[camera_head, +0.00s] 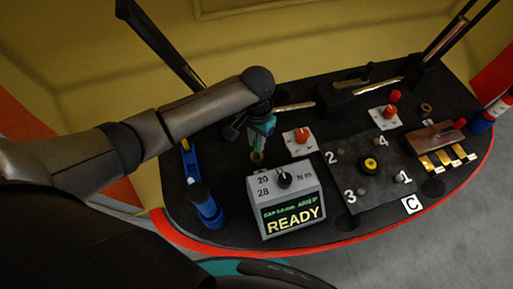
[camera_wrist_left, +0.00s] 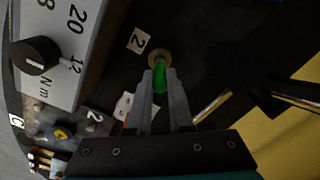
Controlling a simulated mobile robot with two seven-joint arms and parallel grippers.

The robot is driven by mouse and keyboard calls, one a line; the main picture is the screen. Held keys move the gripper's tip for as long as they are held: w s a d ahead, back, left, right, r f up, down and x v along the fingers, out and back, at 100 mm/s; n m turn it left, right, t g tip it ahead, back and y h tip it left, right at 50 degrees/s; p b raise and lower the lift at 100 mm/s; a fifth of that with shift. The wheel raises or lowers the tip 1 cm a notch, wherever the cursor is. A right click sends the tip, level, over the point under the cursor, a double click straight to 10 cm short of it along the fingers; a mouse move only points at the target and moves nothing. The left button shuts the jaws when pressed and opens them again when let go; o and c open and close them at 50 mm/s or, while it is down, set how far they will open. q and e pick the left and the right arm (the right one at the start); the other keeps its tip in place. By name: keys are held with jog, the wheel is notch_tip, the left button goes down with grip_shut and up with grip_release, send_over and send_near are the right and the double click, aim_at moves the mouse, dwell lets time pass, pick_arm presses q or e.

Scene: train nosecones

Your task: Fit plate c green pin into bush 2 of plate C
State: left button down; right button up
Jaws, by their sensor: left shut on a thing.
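The plate c green pin (camera_wrist_left: 160,82) is upright between the fingertips of my left gripper (camera_wrist_left: 160,90), which is shut on it. Its far end is at a brass ring (camera_wrist_left: 159,57) beside a label "2"; I cannot tell whether it sits inside. In the head view, my left gripper (camera_head: 258,145) is behind the grey torque box, left of plate C. Plate C (camera_head: 385,198) is a dark plate with a yellow-ringed knob (camera_head: 369,165) and small bushes numbered 1 to 4. My right gripper is not in view.
The grey torque box (camera_head: 292,205) reading "READY" stands close in front of my left gripper. A blue tool (camera_head: 205,203) is at left. Brass strips (camera_head: 440,158) are at right.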

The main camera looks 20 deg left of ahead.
aim_at(256, 155)
pick_arm(q)
notch_tip(256, 155, down, 3)
jog(key=shift+f+b, duration=0.1)
jog(key=shift+b, duration=0.45)
jog(key=shift+f, duration=0.1)
jog(key=shift+f, duration=0.1)
jog(key=c, duration=0.8)
grip_release()
